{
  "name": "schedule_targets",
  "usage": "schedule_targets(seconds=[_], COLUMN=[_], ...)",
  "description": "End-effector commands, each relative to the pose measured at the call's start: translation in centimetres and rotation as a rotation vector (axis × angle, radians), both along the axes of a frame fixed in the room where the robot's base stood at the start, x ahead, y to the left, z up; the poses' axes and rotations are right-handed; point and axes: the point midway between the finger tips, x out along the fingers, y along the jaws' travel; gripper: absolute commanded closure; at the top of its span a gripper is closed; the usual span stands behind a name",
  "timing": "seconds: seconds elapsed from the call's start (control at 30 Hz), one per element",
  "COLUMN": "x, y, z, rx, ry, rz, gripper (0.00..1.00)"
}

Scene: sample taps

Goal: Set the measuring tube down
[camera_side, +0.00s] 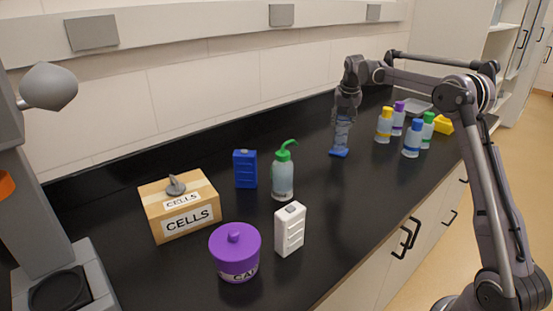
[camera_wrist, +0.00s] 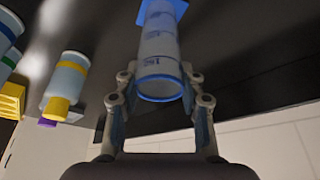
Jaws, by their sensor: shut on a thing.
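The measuring tube (camera_side: 342,135) is a clear bluish cylinder with a blue foot. It is upright at the far part of the black counter. Its foot is at or just above the counter top; I cannot tell whether it touches. My gripper (camera_side: 343,112) points down from above and is shut on the tube's upper part. In the wrist view the tube (camera_wrist: 160,45) runs away from my gripper (camera_wrist: 160,78), with a finger on each side. Its blue rim is nearest the camera and the blue foot is partly cut off at the top edge.
The black counter (camera_side: 330,205) is clear around the tube. Several capped bottles (camera_side: 412,140) and a yellow item (camera_side: 443,125) stand to the right. A green-topped wash bottle (camera_side: 283,178), blue container (camera_side: 245,170), white container (camera_side: 290,230), purple-lidded jar (camera_side: 235,262) and CELLS box (camera_side: 163,220) stand left.

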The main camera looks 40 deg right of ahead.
Motion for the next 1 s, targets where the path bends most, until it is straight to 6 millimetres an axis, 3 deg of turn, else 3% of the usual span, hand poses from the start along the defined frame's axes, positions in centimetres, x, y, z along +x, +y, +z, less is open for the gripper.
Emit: schedule_targets(seconds=[0.27, 0.3, 0.37, 0.77, 1.0], x=[0.0, 0.0, 0.0, 0.0, -1.1], y=[0.0, 0.0, 0.0, 0.0, 1.0], z=[-0.3, -0.3, -0.3, 0.2, 3.6], rx=[0.000, 0.000, 0.000, 0.000, 0.000], ry=[0.000, 0.000, 0.000, 0.000, 0.000], rz=[0.000, 0.000, 0.000, 0.000, 0.001], gripper=[0.90, 0.52, 0.38, 0.38, 0.38])
